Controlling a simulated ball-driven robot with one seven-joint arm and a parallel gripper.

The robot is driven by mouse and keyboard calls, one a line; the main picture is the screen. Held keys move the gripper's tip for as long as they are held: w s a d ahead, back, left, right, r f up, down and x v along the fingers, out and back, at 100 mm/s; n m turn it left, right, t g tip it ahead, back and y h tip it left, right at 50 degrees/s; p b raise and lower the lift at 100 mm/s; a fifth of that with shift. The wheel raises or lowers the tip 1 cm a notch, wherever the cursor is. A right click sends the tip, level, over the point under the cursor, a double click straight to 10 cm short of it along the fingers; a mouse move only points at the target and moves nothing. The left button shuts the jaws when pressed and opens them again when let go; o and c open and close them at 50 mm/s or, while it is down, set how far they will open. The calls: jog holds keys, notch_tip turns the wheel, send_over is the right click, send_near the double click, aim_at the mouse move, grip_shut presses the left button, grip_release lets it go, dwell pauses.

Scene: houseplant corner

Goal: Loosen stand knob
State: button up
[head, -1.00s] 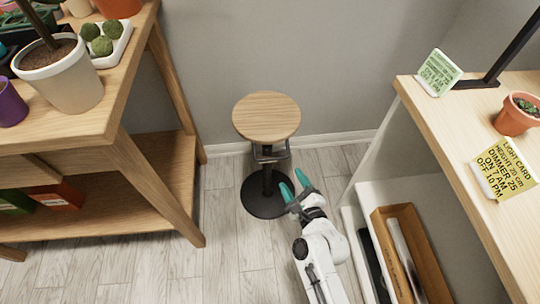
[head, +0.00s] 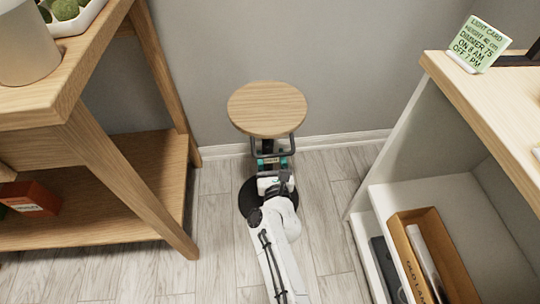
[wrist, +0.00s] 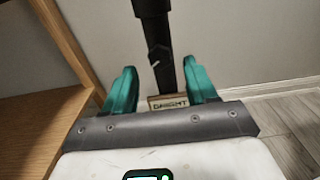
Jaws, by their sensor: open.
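The stand has a round wooden top (head: 267,108) and a dark round base (head: 246,196), partly covered by my arm. Its black column (wrist: 152,30) runs down the wrist view and has a notched part near the middle. My gripper (head: 271,161) is open at the column just under the top. In the wrist view its teal fingers stand either side of the column, and I cannot tell whether they touch it. A small tan label (wrist: 168,102) with dark letters sits low between the fingers. I cannot make out the knob clearly.
A wooden shelf bench (head: 85,95) stands at the left and a white cabinet with a wooden top (head: 490,110) at the right. A wooden box (head: 408,222) lies in the cabinet. Pale floor (head: 322,210) is free between them. The grey wall (head: 300,40) is close behind.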

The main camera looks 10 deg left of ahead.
aim_at(269, 142)
jog(key=shift+b+x, duration=0.6)
jog(key=shift+x, duration=0.85)
jog(key=c, duration=1.1)
jog(key=shift+o, duration=0.2)
